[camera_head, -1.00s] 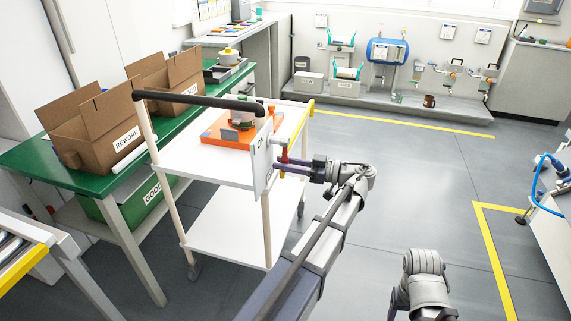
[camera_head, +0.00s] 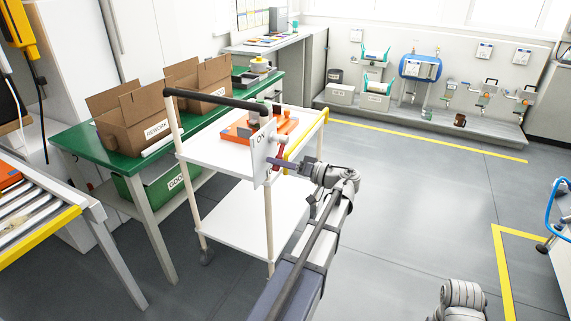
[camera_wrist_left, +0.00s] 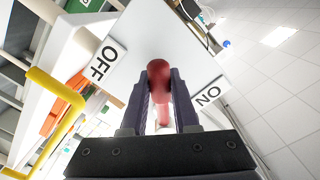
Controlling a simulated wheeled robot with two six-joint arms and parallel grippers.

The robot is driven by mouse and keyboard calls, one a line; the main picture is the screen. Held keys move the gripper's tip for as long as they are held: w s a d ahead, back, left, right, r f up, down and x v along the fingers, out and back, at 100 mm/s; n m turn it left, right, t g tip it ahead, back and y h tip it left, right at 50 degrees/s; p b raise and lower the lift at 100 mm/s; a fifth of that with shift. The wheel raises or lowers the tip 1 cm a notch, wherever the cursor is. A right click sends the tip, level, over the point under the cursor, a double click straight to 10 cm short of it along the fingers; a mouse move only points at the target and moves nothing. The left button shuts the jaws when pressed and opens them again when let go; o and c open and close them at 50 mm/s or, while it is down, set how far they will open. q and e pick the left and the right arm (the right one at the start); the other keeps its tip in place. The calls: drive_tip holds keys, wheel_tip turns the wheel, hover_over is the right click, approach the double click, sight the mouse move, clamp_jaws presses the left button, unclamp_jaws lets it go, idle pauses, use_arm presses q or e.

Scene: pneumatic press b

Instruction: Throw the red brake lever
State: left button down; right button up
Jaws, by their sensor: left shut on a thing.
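The red brake lever (camera_wrist_left: 158,75) sits between the two fingers of my left gripper (camera_wrist_left: 160,98) in the left wrist view. The gripper is shut on it. Behind it is a white plate (camera_wrist_left: 160,35), with an OFF label (camera_wrist_left: 103,62) to the left and an ON label (camera_wrist_left: 208,95) to the right. In the head view my left gripper (camera_head: 283,163) is at the plate (camera_head: 261,160) on the side of a white cart, and only a little of the lever (camera_head: 278,143) shows.
The white cart (camera_head: 215,160) has a black handle (camera_head: 215,99), a yellow rail (camera_head: 308,135) and an orange fixture (camera_head: 237,130) on top. A green table (camera_head: 75,145) with cardboard boxes stands behind it. A roller conveyor (camera_head: 40,215) is at left. Floor at right is open.

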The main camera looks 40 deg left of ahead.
use_arm(q)
drive_tip(key=r+m, duration=0.1)
drive_tip(key=s+r+m+p, duration=0.1)
drive_tip(key=m, duration=0.1)
drive_tip(key=shift+s+d, duration=0.15)
drive_tip(key=shift+d, duration=0.05)
drive_tip(key=shift+s+r+m+p, duration=0.15)
drive_tip(key=shift+r+m+p, duration=0.2)
drive_tip(key=shift+m, duration=0.3)
drive_tip(key=shift+s+r+m+p, duration=0.15)
drive_tip(key=shift+m+p, duration=0.25)
drive_tip(key=shift+m, duration=0.25)
drive_tip(key=c, duration=0.7)
unclamp_jaws()
drive_tip(key=shift+o, duration=0.2)
drive_tip(key=shift+d, duration=0.2)
drive_tip(key=v, duration=0.7)
drive_tip(key=shift+d, duration=0.3)
